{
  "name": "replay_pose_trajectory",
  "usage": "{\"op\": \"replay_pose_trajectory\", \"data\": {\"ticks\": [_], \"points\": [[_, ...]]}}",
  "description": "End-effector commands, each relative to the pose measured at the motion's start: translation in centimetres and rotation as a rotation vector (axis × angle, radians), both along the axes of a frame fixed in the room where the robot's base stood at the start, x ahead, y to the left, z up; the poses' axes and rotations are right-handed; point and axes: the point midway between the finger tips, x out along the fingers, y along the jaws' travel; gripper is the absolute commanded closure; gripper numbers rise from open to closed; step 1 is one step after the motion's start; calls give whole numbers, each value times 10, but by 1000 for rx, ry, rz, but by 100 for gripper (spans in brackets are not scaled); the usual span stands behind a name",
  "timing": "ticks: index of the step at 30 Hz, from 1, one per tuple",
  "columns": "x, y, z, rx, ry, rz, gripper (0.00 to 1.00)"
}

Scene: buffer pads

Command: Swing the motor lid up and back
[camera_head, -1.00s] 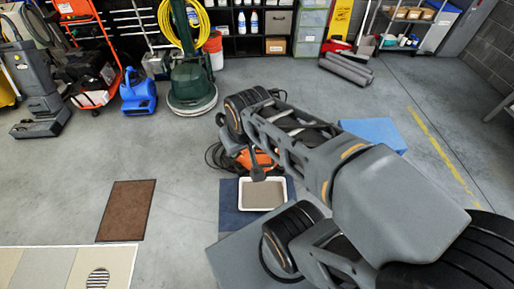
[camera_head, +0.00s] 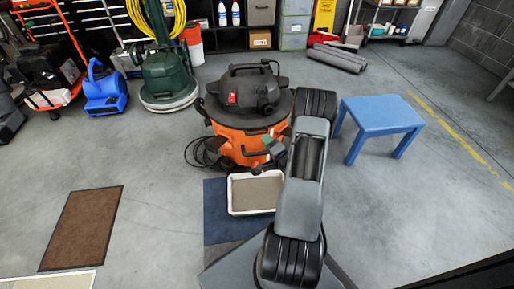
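An orange shop vacuum (camera_head: 240,146) stands upright on the floor. Its black motor lid (camera_head: 228,98), with a handle on top and a small red patch in front, sits down on the orange drum. My arm reaches up from the bottom, with its upper joint at the lid's right side. What looks like my gripper (camera_head: 274,148) is small and partly hidden by the arm, in front of the drum's right side and below the lid. Its fingers are too unclear to tell open from shut, and I cannot tell whether it touches the drum.
A white tray (camera_head: 233,207) of grey-brown material lies on a dark blue mat (camera_head: 215,192) in front of the vacuum. A blue stool (camera_head: 381,114) stands to the right. A green floor machine (camera_head: 168,78) stands behind left. Black hose or cable lies left of the drum.

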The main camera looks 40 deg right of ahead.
Motion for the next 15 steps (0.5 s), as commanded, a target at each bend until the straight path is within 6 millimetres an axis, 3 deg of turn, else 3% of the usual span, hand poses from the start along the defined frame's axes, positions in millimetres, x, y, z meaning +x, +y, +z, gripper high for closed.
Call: {"op": "replay_pose_trajectory", "data": {"ticks": [1,5,10,15], "points": [[-10,-4,-28,58,-41,-4,61],[-28,-6,-49,169,-138,2,61],[-32,-6,-57,228,-195,8,61],[-8,-6,-53,235,-204,14,61]]}}
